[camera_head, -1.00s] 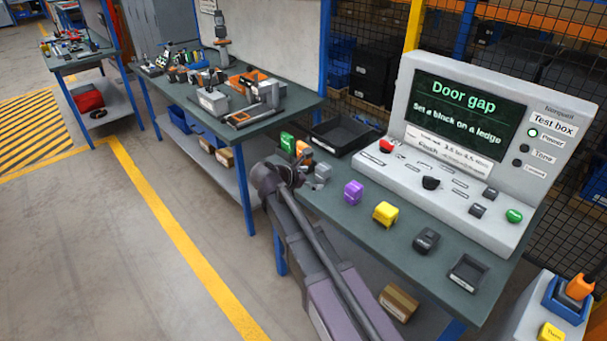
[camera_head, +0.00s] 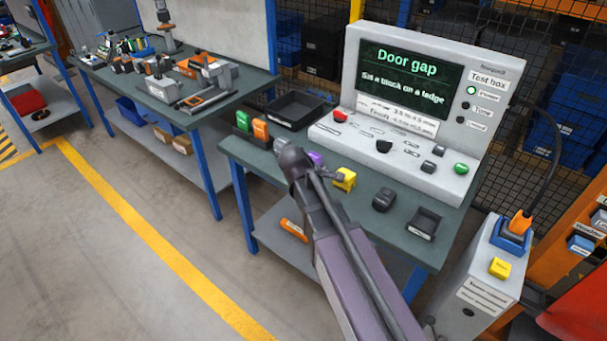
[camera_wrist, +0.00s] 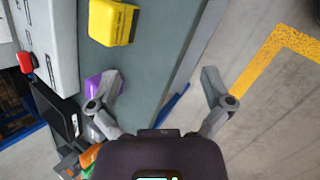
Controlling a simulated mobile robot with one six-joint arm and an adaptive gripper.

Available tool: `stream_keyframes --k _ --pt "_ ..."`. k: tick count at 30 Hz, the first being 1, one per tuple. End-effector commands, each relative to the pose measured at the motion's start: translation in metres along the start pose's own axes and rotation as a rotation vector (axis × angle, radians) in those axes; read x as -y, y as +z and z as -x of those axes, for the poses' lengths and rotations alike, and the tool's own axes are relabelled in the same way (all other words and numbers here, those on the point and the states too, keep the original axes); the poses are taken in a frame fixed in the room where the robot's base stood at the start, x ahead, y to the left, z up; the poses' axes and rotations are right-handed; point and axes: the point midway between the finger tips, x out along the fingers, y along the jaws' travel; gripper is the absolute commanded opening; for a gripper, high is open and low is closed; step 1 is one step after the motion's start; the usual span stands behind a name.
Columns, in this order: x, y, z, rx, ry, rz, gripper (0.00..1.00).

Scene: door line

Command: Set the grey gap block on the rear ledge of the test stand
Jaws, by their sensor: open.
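A light grey block (camera_head: 280,146), which looks like the grey gap block, stands on the near bench between the orange and purple blocks, partly hidden by my arm. In the wrist view a grey patch (camera_wrist: 93,131) lies behind my left-hand finger, mostly covered. My gripper (camera_wrist: 160,76) is open and empty, its fingers spread over the bench edge. The purple block (camera_wrist: 95,84) is beside the left-hand finger; I cannot tell whether they touch.
The bench also holds green (camera_head: 243,120), orange (camera_head: 261,130) and yellow (camera_head: 344,179) blocks, a dark grey item (camera_head: 384,199), a small black tray (camera_head: 423,223) and a console (camera_head: 400,145). A black bin (camera_head: 293,109) stands behind. Open floor lies left.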

Motion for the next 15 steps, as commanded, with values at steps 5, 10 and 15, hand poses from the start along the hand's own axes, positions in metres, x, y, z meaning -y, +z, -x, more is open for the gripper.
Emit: stream_keyframes --k 5,10,15 --pt "0.027 0.047 -0.025 -0.047 -0.163 -0.346 1.00" --pt "0.053 0.076 -0.043 -0.068 -0.308 -0.636 1.00" --pt "0.087 0.096 -0.068 -0.062 -0.450 -0.899 1.00"
